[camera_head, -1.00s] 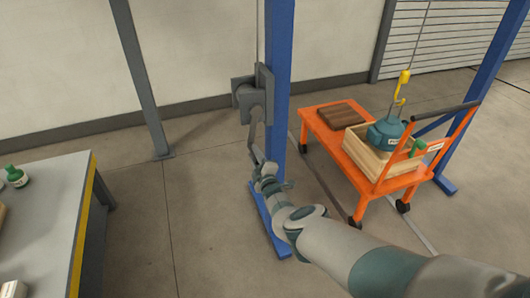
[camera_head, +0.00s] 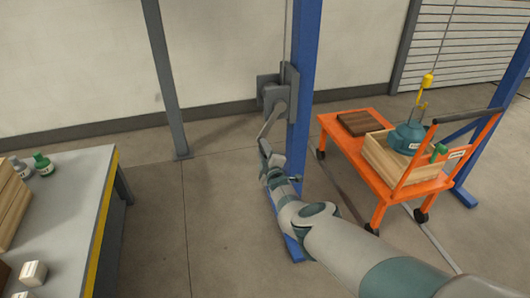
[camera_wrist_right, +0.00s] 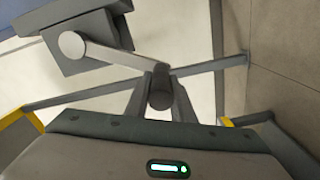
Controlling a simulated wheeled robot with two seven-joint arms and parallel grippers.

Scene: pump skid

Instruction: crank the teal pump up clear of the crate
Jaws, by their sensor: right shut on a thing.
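The teal pump (camera_head: 407,138) hangs under a yellow hook (camera_head: 425,86) over the pale wooden crate (camera_head: 391,163). Its lower part is hidden behind the crate's rim, so I cannot tell how deep it sits. The grey winch (camera_head: 277,88) is on the blue post, with its crank arm (camera_head: 270,121) pointing down and slightly left. My right gripper (camera_head: 264,149) is at the crank's lower end. In the right wrist view its fingers close around the dark crank handle (camera_wrist_right: 161,95), and the crank arm (camera_wrist_right: 118,57) runs up left to the hub. My left gripper is out of view.
The orange cart (camera_head: 385,196) carries the crate, a dark brown wooden block (camera_head: 359,123) and a green item (camera_head: 438,152). The blue post (camera_head: 303,75) stands close beside my right arm. A grey workbench (camera_head: 80,215) is at left; the floor between is clear.

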